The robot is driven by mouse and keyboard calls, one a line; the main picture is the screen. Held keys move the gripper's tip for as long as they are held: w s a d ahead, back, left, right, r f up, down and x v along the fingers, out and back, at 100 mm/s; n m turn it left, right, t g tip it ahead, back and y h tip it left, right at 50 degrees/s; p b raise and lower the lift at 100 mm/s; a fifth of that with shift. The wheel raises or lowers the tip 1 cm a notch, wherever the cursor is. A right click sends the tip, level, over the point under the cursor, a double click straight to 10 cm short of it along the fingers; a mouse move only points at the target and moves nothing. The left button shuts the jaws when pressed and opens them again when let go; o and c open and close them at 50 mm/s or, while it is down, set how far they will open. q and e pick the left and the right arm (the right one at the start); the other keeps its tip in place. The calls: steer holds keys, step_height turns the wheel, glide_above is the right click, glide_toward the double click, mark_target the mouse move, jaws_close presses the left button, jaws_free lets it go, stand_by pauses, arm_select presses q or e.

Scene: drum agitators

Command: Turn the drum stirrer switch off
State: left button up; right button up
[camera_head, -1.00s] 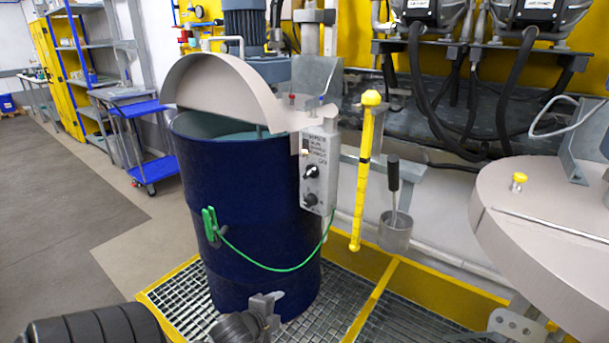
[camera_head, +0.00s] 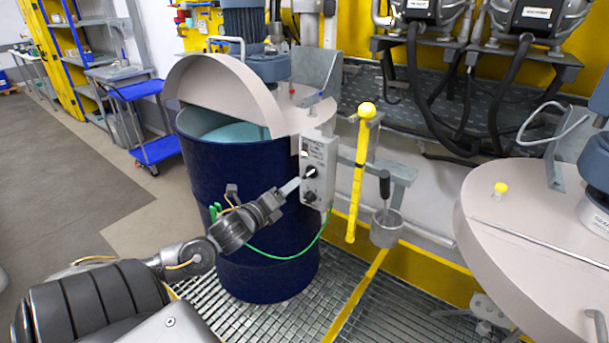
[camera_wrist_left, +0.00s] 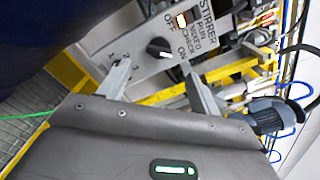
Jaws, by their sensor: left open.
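The grey stirrer control box (camera_head: 319,165) is mounted at the right side of the blue drum (camera_head: 250,220). It carries a black rotary switch (camera_head: 311,172) and a second black knob (camera_head: 310,196) below. In the left wrist view the black switch (camera_wrist_left: 160,48) sits between OFF and ON lettering, its white mark towards ON. A small lamp (camera_wrist_left: 181,20) glows by the STIRRER label. My left gripper (camera_head: 291,187) is open and empty, its fingertips close to the box. In the wrist view its fingers (camera_wrist_left: 157,70) lie either side of the switch; contact is unclear. My right gripper is out of view.
A green cable (camera_head: 285,257) runs from the drum clamp to the box. A yellow rod (camera_head: 358,180) and a grey cup (camera_head: 386,228) with a black-handled tool stand right of the box. A second drum lid (camera_head: 530,230) is at far right.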

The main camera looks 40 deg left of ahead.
mark_target(306, 175)
arm_select(q)
steer(key=w, duration=0.3)
steer(key=w+p, duration=0.1)
steer(key=w, duration=0.1)
steer(key=w+a+p, duration=0.1)
steer(key=w, duration=0.2)
steer(key=shift+w, duration=0.35)
steer(key=c, duration=1)
